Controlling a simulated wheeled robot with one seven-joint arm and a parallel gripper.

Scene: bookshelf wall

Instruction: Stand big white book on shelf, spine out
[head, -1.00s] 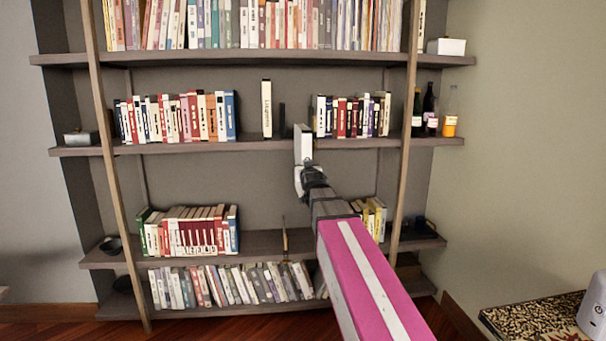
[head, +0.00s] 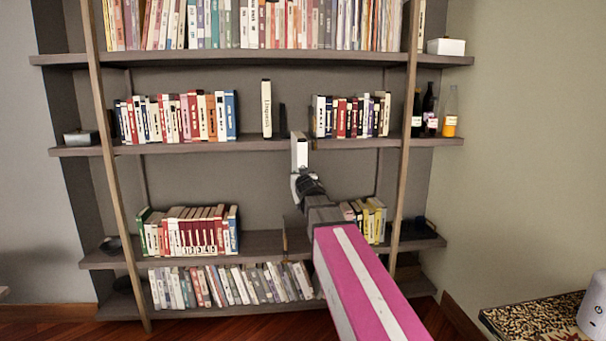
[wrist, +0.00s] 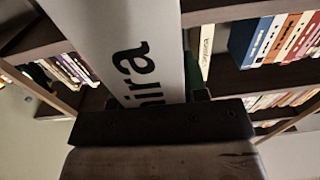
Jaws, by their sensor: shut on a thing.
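A big white book (head: 299,150) is held upright in my gripper (head: 300,172), in front of the middle shelf (head: 255,143). In the wrist view, the white book (wrist: 132,45) fills the middle, with large dark letters on the face turned to the camera. My gripper (wrist: 160,122) is shut on its near end. In the head view the book is at the shelf gap, left of the right-hand row. I cannot tell whether it touches the shelf.
Another white book (head: 266,108) stands on the middle shelf beside a dark bookend (head: 282,118). A row of books (head: 180,118) stands at left, and another row (head: 350,116) at right. Bottles (head: 430,110) stand at the far right. Bare shelf lies between the left row and the lone white book.

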